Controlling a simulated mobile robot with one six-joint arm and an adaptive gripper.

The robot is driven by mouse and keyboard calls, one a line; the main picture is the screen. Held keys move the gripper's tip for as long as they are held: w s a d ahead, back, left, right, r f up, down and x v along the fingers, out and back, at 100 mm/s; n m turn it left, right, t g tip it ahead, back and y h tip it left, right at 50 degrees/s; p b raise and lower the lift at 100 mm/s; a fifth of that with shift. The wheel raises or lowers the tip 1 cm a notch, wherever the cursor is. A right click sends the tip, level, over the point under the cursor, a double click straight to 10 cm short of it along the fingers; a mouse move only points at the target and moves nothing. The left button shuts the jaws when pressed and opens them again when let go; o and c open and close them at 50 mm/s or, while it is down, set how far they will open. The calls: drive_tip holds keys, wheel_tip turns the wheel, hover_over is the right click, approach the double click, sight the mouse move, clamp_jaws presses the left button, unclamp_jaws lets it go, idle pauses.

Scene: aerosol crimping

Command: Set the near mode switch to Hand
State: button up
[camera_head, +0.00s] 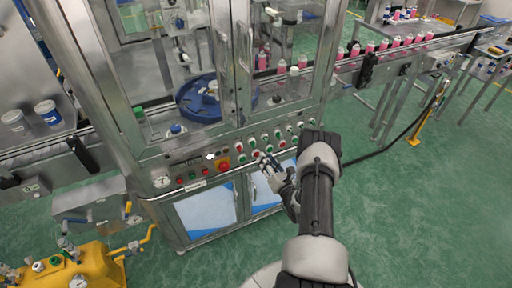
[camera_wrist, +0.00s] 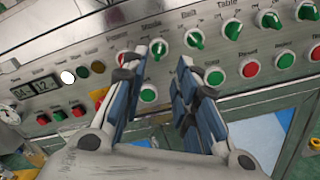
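The machine's sloping control panel (camera_head: 200,166) carries a row of green selector switches. In the wrist view, one switch (camera_wrist: 158,49) shows close to the left fingertip, another (camera_wrist: 194,39) is just up and right of the fingers, and more (camera_wrist: 232,29) continue rightward. In the head view, my gripper (camera_head: 268,166) is at the panel's lower edge; contact cannot be told.
Green push buttons (camera_wrist: 214,77) and red ones (camera_wrist: 249,68) sit below the switches, close to my fingers. A red emergency stop (camera_head: 223,166) is left of my gripper. Glass doors (camera_head: 240,60) rise above the panel. Open green floor (camera_head: 420,210) lies right.

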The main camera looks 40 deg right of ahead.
sight(255, 144)
drive_tip(key=b+x, duration=0.1)
drive_tip(key=x, duration=0.9)
drive_tip(key=shift+a, duration=0.1)
drive_tip(key=shift+c, duration=0.2)
clamp_jaws()
